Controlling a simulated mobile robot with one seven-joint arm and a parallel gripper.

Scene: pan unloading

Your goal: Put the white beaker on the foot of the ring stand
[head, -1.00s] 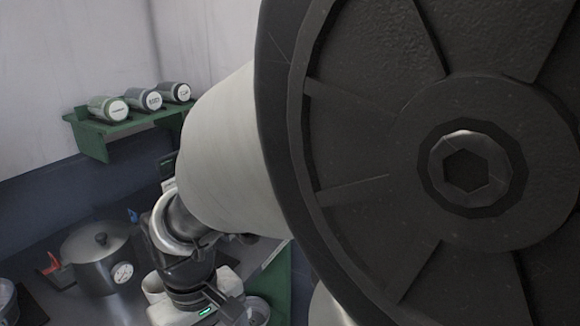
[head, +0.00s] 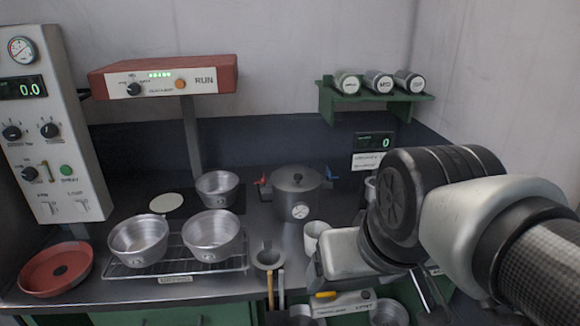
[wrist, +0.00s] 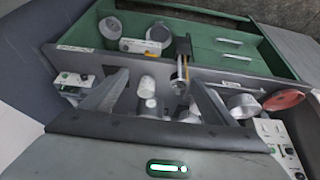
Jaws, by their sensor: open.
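A white beaker (head: 315,236) stands on the grey bench right of the middle in the head view, just left of my gripper's pale hand, which covers part of it. In the wrist view a pale upright cylinder that looks like the beaker (wrist: 147,87) shows between the fingers, apart from both. My gripper (wrist: 161,77) is open and empty, its two dark fingers spread wide. In the head view the fingers are mostly hidden by the hand. I cannot make out the ring stand or its foot with certainty in either view.
A lidded pot (head: 297,205) stands behind the beaker. A grey cup-like holder with wooden handles (head: 268,257) is at its front left. Metal pans (head: 211,238) sit on a wire rack (head: 175,270) farther left, beside a red pan (head: 56,270). A green shelf (head: 372,103) hangs behind.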

